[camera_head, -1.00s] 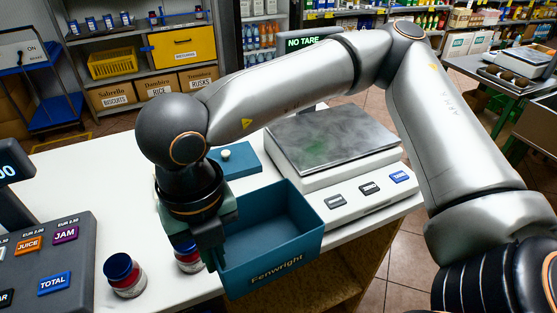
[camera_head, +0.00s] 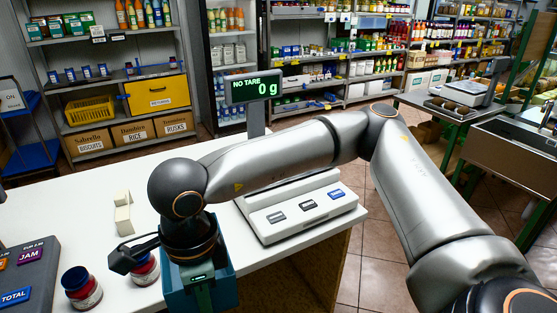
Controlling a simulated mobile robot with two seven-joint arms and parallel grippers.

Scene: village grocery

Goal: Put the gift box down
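The gift box (camera_head: 225,286) is teal and open-topped, and it shows low in the middle of the picture, partly cut off by the bottom edge. My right gripper (camera_head: 198,293) comes down over its near wall and looks shut on it. My wrist hides most of the box's inside, and I cannot tell whether its bottom touches anything. My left gripper is not in view.
Two dark jars with red labels (camera_head: 82,288) (camera_head: 144,268) stand left of the box. A cream block (camera_head: 123,214) stands on the white counter (camera_head: 60,200). The till (camera_head: 25,270) is left.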

